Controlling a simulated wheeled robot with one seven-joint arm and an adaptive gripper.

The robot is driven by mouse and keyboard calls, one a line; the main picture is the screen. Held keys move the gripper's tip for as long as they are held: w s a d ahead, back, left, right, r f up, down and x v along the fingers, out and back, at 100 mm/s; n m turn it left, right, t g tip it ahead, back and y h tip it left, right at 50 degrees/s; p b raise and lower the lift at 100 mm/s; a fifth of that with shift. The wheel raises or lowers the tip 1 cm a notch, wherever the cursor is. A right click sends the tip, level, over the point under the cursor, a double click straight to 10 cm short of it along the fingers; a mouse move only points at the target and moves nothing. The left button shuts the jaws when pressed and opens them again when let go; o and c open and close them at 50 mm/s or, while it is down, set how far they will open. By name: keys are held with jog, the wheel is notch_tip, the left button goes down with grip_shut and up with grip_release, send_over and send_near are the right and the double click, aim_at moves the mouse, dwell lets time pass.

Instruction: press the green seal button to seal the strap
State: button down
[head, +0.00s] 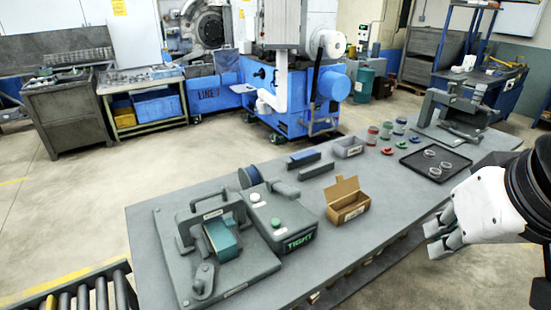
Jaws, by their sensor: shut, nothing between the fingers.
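The green button (276,223) sits on top of the dark grey strapping unit (290,212) at the left part of the table. A white button (255,197) is behind it on the same top face. The unit's front shows a green "TIGHT" display (299,242). A teal block (221,239) lies under the arched grey frame (213,208) left of the unit; the strap itself is too small to tell. My gripper (437,239) is shut and empty at the right, off the table's front edge and well apart from the button.
An open cardboard box (348,208) stands right of the unit. A blue reel (249,176) sits behind it. A black tray (436,162) with rings, small coloured jars and a grey fixture (459,113) occupy the right end. A roller conveyor (80,292) is at front left.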

jog(key=shift+s+a, duration=0.15)
jog(key=shift+s, duration=0.05)
jog(key=shift+w, duration=0.1)
jog(key=w+a+f+n+t+h, duration=0.15)
jog(key=w+n, duration=0.25)
jog(key=w, duration=0.8)
jog(key=w+a+f+n+t, duration=0.15)
jog(key=w+n, duration=0.35)
jog(key=w, duration=0.7)
jog(key=w+a+f+n+g+y, duration=0.1)
jog(key=w+a+f+n+y, duration=0.3)
jog(key=a+f, duration=0.5)
jog(key=w+a+f+n+g+y, duration=0.1)
jog(key=w+a+f+n+y, duration=0.3)
jog(key=w+a+f, duration=0.3)
jog(key=a+f+n, duration=0.1)
jog(key=a+f, duration=0.1)
jog(key=a, duration=0.1)
jog(key=shift+a+f+p, duration=0.15)
jog(key=shift+f+p, duration=0.05)
jog(key=shift+p, duration=0.1)
